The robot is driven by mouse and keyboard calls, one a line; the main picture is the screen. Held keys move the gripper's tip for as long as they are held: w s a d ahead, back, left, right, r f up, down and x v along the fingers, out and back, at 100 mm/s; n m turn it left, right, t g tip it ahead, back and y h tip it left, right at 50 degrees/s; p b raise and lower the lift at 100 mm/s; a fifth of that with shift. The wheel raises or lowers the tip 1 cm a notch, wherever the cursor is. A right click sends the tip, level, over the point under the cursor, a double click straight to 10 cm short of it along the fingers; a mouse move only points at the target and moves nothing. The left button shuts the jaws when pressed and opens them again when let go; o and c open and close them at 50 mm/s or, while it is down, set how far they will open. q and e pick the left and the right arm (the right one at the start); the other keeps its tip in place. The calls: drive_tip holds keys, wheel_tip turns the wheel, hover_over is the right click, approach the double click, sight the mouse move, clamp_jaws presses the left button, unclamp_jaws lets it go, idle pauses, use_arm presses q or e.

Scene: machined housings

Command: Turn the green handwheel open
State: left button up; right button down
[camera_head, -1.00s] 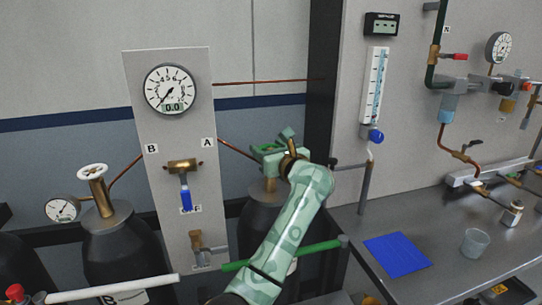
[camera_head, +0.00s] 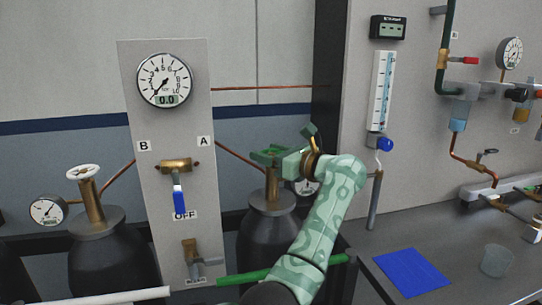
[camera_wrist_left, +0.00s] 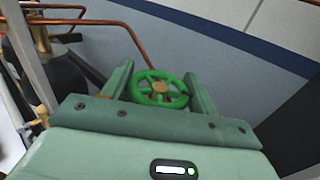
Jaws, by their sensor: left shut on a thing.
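The green handwheel (camera_wrist_left: 159,88) shows in the left wrist view, a spoked ring with a brass-coloured hub. It sits between the two fingers of my left gripper (camera_wrist_left: 160,80), which is shut on it. In the head view the gripper (camera_head: 270,154) is at the top of the brass valve stem (camera_head: 272,187) on the dark cylinder (camera_head: 268,235) right of the panel. There the gripper largely hides the wheel. My right gripper is not in view.
The grey panel (camera_head: 160,125) with a round gauge (camera_head: 164,80) reading 0.0 and a blue lever (camera_head: 179,200) stands left of the gripper. A second cylinder has a white handwheel (camera_head: 83,172). A bench with a blue mat (camera_head: 412,272) is at right.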

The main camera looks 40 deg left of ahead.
use_arm(q)
drive_tip(key=o, duration=1)
drive_tip(key=shift+s+d+p, duration=0.1)
drive_tip(key=shift+s+d, duration=0.1)
drive_tip(key=shift+d, duration=2.55)
drive_tip(key=shift+s+d+p, duration=0.1)
drive_tip(key=shift+s+d, duration=0.05)
drive_tip(key=shift+d, duration=2.55)
drive_tip(key=shift+s+d+p, duration=0.1)
drive_tip(key=shift+s+d, duration=0.1)
drive_tip(key=shift+d, duration=2.55)
